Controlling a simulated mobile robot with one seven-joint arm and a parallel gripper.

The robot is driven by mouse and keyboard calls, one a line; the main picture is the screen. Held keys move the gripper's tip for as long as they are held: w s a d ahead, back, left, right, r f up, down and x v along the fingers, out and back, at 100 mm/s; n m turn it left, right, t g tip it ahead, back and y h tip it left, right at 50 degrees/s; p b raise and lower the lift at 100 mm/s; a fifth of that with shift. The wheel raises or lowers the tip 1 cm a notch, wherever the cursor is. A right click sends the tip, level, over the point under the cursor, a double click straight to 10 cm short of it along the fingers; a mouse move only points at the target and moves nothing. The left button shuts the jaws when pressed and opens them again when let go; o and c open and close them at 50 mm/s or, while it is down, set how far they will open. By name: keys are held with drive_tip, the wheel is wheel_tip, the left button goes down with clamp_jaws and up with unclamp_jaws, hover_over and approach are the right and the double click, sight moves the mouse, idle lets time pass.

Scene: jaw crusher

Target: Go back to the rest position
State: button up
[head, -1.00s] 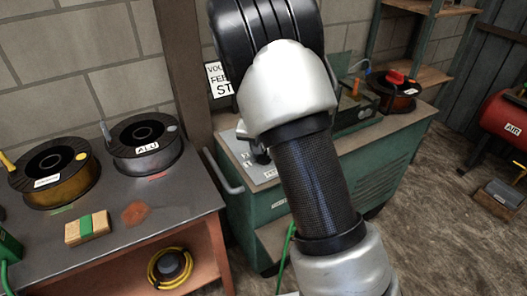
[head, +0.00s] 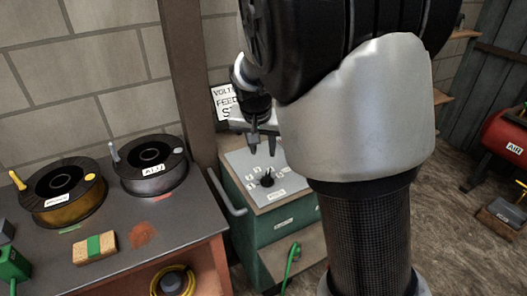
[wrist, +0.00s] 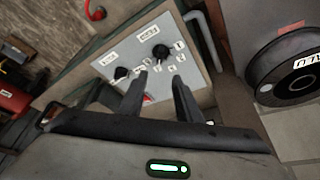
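My gripper (head: 263,148) is above the grey control panel (head: 240,163) on the green cabinet, left of my own arm in the head view. In the wrist view my gripper (wrist: 159,78) has its two fingers apart with nothing between them. Beyond the fingertips the control panel (wrist: 187,88) shows two black knobs, one upper right (wrist: 160,52) and one left (wrist: 121,72), with small white labels. One knob (head: 267,180) shows in the head view, clear of the fingers. My arm hides the cabinet's right part.
At left a dark table (head: 190,222) holds a yellow spool (head: 62,208), a grey ALU spool (head: 153,188) and a wooden block with a green band (head: 95,248). A post (head: 186,70) stands behind.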

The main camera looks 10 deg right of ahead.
drive_tip(key=shift+r, duration=0.1)
drive_tip(key=s+d+r+n+y, duration=0.1)
drive_tip(key=s+r, duration=0.3)
drive_tip(key=s, duration=0.5)
drive_tip(key=s+d+r+n+t, duration=0.1)
drive_tip(key=s+r+n, duration=0.15)
drive_tip(key=s, duration=0.65)
drive_tip(key=s+d+r+n+y, duration=0.1)
drive_tip(key=s+r, duration=0.4)
drive_tip(key=s, duration=0.4)
wheel_tip(320, 180, up, 15)
drive_tip(key=p, duration=1.6)
drive_tip(key=shift+a, duration=0.15)
